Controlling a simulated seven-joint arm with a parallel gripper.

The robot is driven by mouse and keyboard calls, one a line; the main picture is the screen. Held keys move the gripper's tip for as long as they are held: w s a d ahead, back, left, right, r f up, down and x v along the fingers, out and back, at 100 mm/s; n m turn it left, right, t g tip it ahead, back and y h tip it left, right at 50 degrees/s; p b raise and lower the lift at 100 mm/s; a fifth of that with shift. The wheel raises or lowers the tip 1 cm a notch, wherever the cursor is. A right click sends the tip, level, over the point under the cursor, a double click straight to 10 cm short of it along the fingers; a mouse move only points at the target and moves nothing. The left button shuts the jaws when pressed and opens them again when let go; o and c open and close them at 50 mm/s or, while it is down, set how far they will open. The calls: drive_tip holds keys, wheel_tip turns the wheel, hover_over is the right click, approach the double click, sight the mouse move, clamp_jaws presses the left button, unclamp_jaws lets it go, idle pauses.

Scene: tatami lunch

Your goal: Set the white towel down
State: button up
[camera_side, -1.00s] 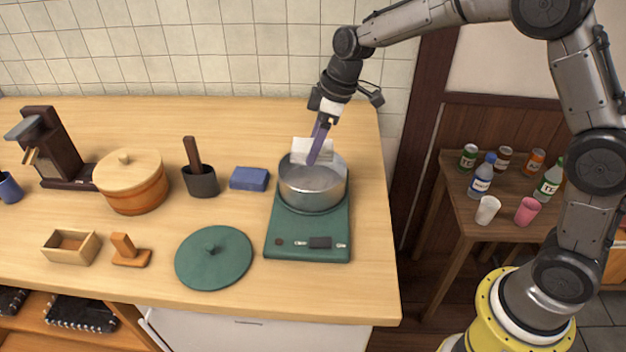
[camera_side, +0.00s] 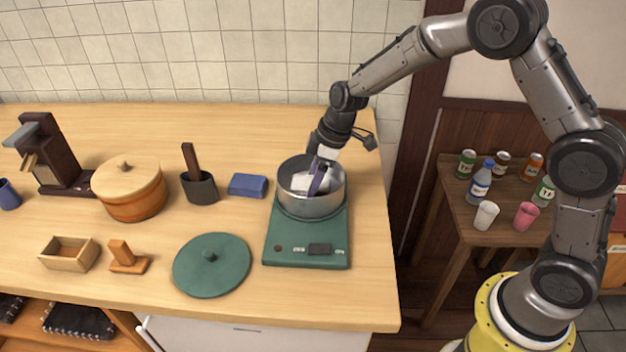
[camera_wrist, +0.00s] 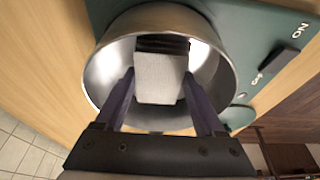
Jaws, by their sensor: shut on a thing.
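The white towel (camera_side: 304,181) is in my gripper (camera_side: 319,185), down inside the mouth of the steel pot (camera_side: 309,207). In the wrist view my gripper (camera_wrist: 158,84) has a purple finger on either side of the towel (camera_wrist: 160,78), which looks like a pale folded block. The pot (camera_wrist: 103,78) surrounds the towel and the fingertips there. A dark striped patch shows just beyond the towel inside the pot; I cannot tell what it is. Whether the towel touches the pot's bottom is hidden.
The pot stands on a green cooker (camera_side: 310,254). To its left are a blue block (camera_side: 248,185), a dark cup with a handle (camera_side: 199,188), a green lid (camera_side: 211,270) and a lidded wooden tub (camera_side: 130,197). Bare counter lies behind the pot.

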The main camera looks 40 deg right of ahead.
drive_tip(key=o, duration=1.3)
drive_tip(key=shift+f, duration=0.1)
drive_tip(key=s+d+r+m+t, duration=0.1)
drive_tip(key=s+d+r, duration=0.1)
drive_tip(key=s+r, duration=0.5)
drive_tip(key=s+d+r+m, duration=0.1)
drive_tip(key=s+d+r, duration=0.15)
drive_tip(key=r, duration=0.85)
drive_tip(key=s+d+m, duration=0.1)
drive_tip(key=s+m, duration=0.1)
drive_tip(key=s, duration=0.5)
drive_tip(key=s+d+m+t+h, duration=0.1)
drive_tip(key=s+m, duration=0.1)
drive_tip(key=s, duration=0.5)
drive_tip(key=s+d+m+t+h, duration=0.1)
drive_tip(key=s+m, duration=0.2)
drive_tip(key=s, duration=0.4)
drive_tip(key=shift+s+d+f, duration=0.2)
drive_tip(key=shift+s+d, duration=0.1)
drive_tip(key=shift+s, duration=0.1)
